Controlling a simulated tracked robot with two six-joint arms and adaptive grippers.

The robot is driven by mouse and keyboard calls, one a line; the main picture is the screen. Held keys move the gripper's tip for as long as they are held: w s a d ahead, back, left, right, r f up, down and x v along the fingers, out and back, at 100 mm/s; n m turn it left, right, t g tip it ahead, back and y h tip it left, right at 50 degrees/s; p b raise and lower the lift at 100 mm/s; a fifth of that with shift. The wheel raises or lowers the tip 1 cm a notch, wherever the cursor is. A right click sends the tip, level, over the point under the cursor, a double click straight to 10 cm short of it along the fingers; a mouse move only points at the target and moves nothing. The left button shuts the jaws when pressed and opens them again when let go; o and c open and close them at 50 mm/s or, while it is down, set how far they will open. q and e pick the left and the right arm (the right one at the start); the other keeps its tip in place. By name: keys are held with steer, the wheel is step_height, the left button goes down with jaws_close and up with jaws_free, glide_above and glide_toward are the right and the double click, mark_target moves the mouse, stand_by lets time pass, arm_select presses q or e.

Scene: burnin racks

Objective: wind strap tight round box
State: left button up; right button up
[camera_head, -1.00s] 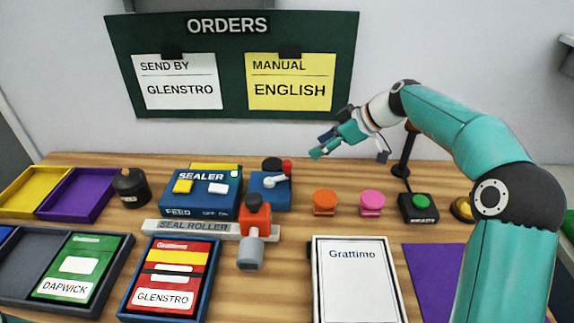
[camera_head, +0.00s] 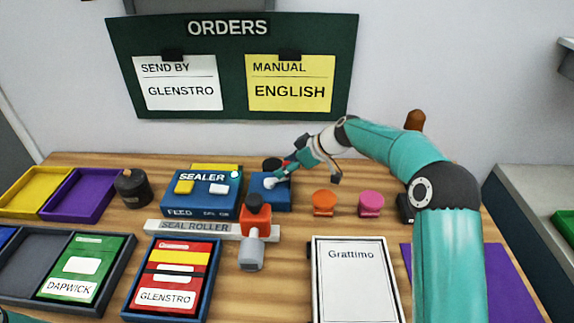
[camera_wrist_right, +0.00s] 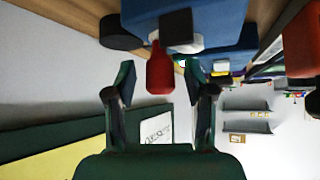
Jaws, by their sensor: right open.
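My right gripper (camera_head: 296,160) is open at the back right of a blue block (camera_head: 283,197) with a pale crank lever (camera_head: 272,182). In the right wrist view the red crank knob (camera_wrist_right: 160,72) lies between or just beyond the open fingertips (camera_wrist_right: 166,82); I cannot tell whether they touch it. The red Grattimo box (camera_head: 197,258) lies in a blue tray (camera_head: 130,300), with yellow, black and white bands across it and a GLENSTRO label. I cannot tell which band is the strap. My left gripper is out of view.
The blue sealer (camera_head: 205,203) stands left of the crank block. The seal roller (camera_head: 252,250) is in front. Orange (camera_head: 324,200) and pink (camera_head: 370,202) knobs stand to the right. A white Grattimo panel (camera_head: 355,285) lies front right. The orders board (camera_head: 230,110) is behind.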

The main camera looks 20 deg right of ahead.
jaws_close()
steer(key=m+b, duration=0.1)
steer(key=b, duration=0.2)
steer(key=shift+s+f+t+h, duration=0.3)
steer(key=shift+s+a+r+m+t+h+b, duration=0.15)
steer(key=shift+m+t+h+b, duration=0.1)
steer(key=shift+m, duration=0.15)
steer(key=shift+s+d+r+m+t+h+b, duration=0.15)
steer(key=shift+m+h+b, duration=0.1)
steer(key=shift+m, duration=0.15)
jaws_free()
steer(key=shift+s+r, duration=0.1)
